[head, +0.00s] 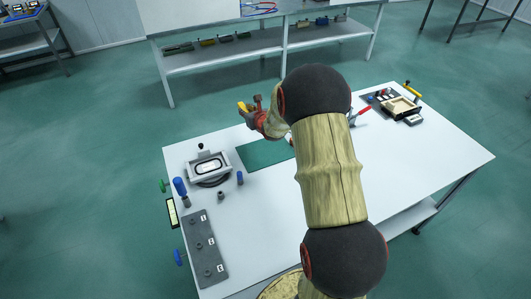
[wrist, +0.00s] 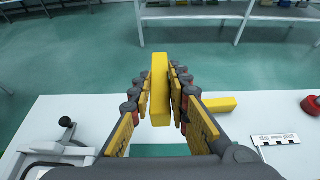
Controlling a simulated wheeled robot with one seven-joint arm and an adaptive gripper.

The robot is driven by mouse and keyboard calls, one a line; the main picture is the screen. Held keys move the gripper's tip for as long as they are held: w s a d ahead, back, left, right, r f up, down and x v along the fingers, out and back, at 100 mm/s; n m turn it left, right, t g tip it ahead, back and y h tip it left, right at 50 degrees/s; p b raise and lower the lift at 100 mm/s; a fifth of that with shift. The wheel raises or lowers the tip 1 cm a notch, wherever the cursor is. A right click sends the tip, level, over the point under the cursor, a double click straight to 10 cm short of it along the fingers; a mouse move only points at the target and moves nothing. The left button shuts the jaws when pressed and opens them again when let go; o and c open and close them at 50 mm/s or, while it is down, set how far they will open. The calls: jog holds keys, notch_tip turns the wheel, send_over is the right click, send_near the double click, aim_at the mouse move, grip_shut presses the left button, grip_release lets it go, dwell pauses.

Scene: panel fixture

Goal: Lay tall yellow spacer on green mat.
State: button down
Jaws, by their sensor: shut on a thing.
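A tall yellow spacer (wrist: 160,88) stands upright between the fingers of my gripper (wrist: 161,92), which is shut on it. In the head view the yellow piece (head: 243,107) shows at the end of my gripper (head: 252,110), in the air past the table's far edge. The green mat (head: 262,154) lies flat on the white table, its right end hidden by my arm. A strip of the mat (wrist: 158,150) shows below the spacer in the wrist view. A second yellow bar (wrist: 220,104) lies at the table's far edge, right of my fingers.
A grey clamp fixture (head: 207,169) stands left of the mat, with a blue cylinder (head: 240,178) near it. A grey plate (head: 203,248) lies at front left. A white label (wrist: 275,139) and red object (wrist: 311,106) are at right.

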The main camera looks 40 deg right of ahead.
jog(key=s+d+f+b, duration=0.2)
jog(key=s+d+f, duration=0.25)
jog(key=s, duration=0.35)
jog(key=b, duration=0.2)
send_over(278, 150)
jog(key=w, duration=0.1)
jog(key=f, duration=0.4)
jog(key=shift+w+a, duration=0.2)
jog(key=shift+s+d+f, duration=0.15)
jog(key=shift+s+f, duration=0.35)
jog(key=shift+f, duration=0.15)
notch_tip(278, 150, down, 3)
jog(key=shift+s+f+b, duration=0.1)
jog(key=shift+f+b, duration=0.1)
jog(key=shift+b, duration=0.65)
jog(key=shift+r, duration=0.15)
jog(key=c, duration=1.7)
grip_release()
